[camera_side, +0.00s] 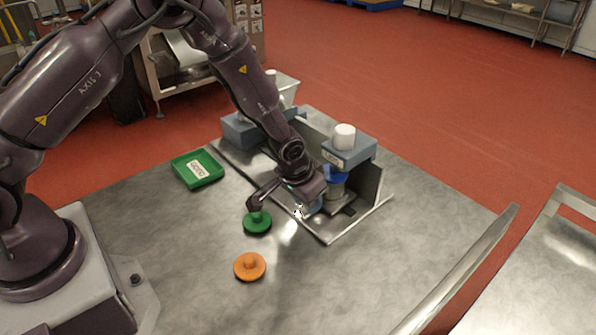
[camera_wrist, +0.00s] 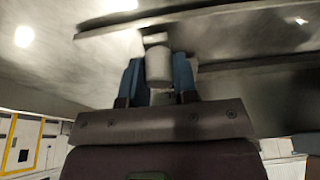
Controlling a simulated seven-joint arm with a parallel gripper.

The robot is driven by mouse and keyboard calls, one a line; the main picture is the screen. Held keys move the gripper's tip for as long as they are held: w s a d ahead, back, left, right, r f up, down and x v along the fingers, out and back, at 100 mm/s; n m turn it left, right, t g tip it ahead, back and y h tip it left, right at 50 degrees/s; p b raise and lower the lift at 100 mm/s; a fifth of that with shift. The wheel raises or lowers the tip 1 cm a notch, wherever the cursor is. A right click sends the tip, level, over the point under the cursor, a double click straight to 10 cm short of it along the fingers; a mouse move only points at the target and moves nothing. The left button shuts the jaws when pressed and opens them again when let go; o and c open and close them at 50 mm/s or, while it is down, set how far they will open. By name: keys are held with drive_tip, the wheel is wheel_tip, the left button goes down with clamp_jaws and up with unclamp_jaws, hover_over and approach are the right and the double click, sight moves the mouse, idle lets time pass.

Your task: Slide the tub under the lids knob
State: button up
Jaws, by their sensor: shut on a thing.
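My gripper (camera_side: 314,206) is low over the metal fixture, in front of the lids station. In the wrist view its two blue fingers (camera_wrist: 158,82) are shut on a pale grey cylinder (camera_wrist: 157,64), which looks like the tub. In the side view the gripper mostly hides the tub. The lids station is a blue-grey box (camera_side: 349,154) with a white knob (camera_side: 344,136) on top. The held tub appears in front of these, but the exact gap cannot be told.
A second blue-grey box (camera_side: 240,130) stands at the fixture's far left end. An upright metal plate (camera_side: 369,188) bounds the right side. A green tray (camera_side: 197,168), a green knobbed disc (camera_side: 257,222) and an orange one (camera_side: 249,266) lie on the table. The front right is clear.

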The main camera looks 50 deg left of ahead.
drive_tip(key=shift+d, duration=0.1)
drive_tip(key=shift+d, duration=0.9)
drive_tip(key=o, duration=1)
drive_tip(key=shift+v, duration=2.5)
